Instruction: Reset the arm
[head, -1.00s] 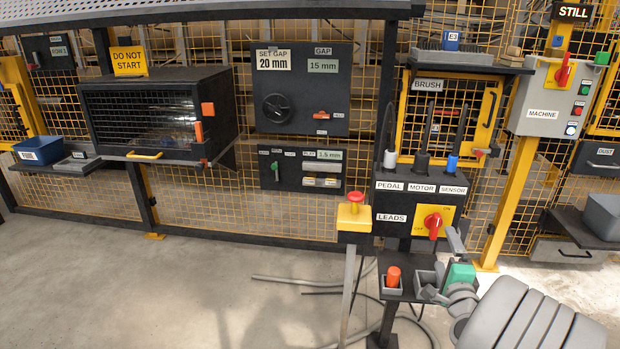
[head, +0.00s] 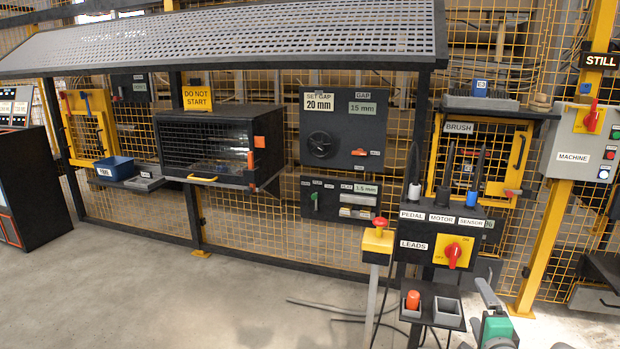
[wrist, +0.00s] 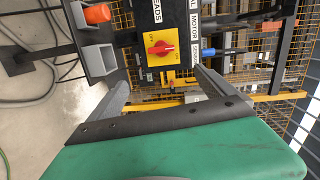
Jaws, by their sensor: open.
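My gripper (wrist: 160,100) is in the wrist view with its two grey fingers spread apart and nothing between them. In the head view only part of my gripper (head: 492,305) shows at the lower right, with its green body, in front of the control post. It is apart from the black leads box (head: 418,262), whose red rotary switch on a yellow plate (head: 453,252) also shows in the wrist view (wrist: 162,47), beyond the fingers.
A small shelf with an orange plug (head: 413,299) and a grey cup (head: 447,311) is beside my gripper. A yellow post with a red button (head: 378,240) stands to its left. Behind are the mesh fence and a machine box (head: 575,150). Floor (head: 130,290) at left is clear.

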